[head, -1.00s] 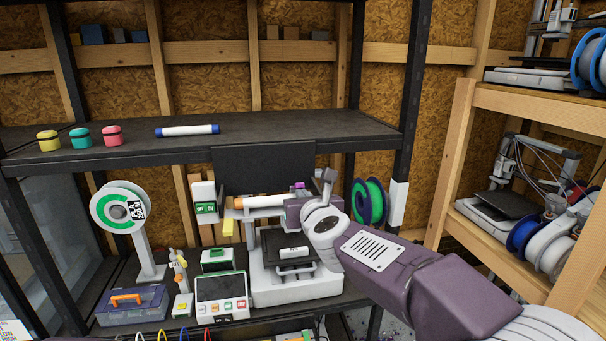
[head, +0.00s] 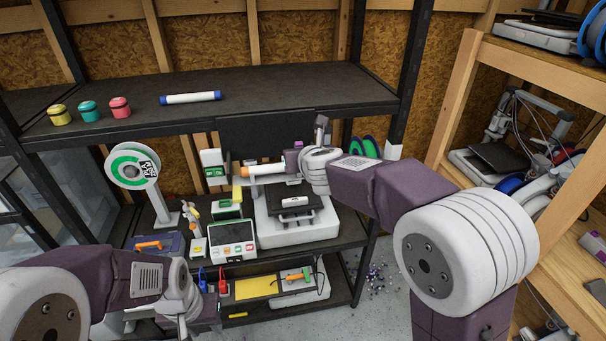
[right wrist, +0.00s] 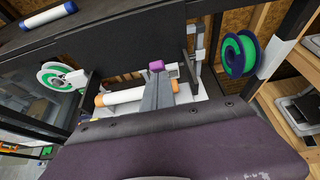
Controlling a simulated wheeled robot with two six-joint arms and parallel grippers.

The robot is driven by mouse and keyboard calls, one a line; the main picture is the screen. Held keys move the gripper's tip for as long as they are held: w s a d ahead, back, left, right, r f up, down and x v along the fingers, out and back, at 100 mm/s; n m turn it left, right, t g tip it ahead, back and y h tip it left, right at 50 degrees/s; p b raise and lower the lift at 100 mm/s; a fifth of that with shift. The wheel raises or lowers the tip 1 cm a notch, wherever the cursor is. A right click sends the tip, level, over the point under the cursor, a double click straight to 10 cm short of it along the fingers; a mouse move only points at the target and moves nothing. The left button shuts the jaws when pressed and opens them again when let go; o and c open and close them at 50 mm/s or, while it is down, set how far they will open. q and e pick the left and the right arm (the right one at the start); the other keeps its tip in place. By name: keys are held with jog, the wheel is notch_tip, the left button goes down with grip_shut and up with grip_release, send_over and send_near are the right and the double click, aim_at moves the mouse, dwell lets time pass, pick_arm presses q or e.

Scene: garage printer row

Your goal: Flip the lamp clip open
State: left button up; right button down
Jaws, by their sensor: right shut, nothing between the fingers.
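A white lamp tube with orange ends (head: 268,169) lies across the top of the white printer in the head view; it also shows in the right wrist view (right wrist: 125,96). A small purple piece (right wrist: 156,66), which looks like the lamp clip, stands just behind the tube; it shows small in the head view (head: 298,144). My right gripper (right wrist: 160,88) is shut and empty, its fingers reaching over the tube close to the purple piece; I cannot tell whether they touch. My left gripper (head: 207,312) is low at the front left, its fingers unclear.
A dark panel (right wrist: 138,50) stands behind the tube. A green spool (right wrist: 239,54) hangs to the right, by the rack post. A control box (head: 231,239) stands left of the printer.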

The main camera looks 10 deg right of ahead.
aim_at(298, 142)
jog(key=shift+w+r+p, duration=0.5)
jog(key=shift+r+p, duration=0.35)
jog(key=shift+p, duration=0.05)
jog(key=shift+w+a+r+p, duration=0.1)
jog(key=shift+w+r+p, duration=0.6)
jog(key=shift+w+p, duration=0.15)
jog(key=shift+w+r, duration=0.15)
jog(key=shift+w, duration=0.55)
jog(key=shift+w+a, duration=0.1)
jog(key=shift+w, duration=0.05)
jog(key=shift+s+r+p, duration=0.25)
jog(key=shift+r+p, duration=0.2)
jog(key=shift+p, duration=0.15)
jog(key=shift+r+p, duration=0.35)
jog(key=shift+w+f, duration=0.1)
jog(key=shift+w, duration=0.05)
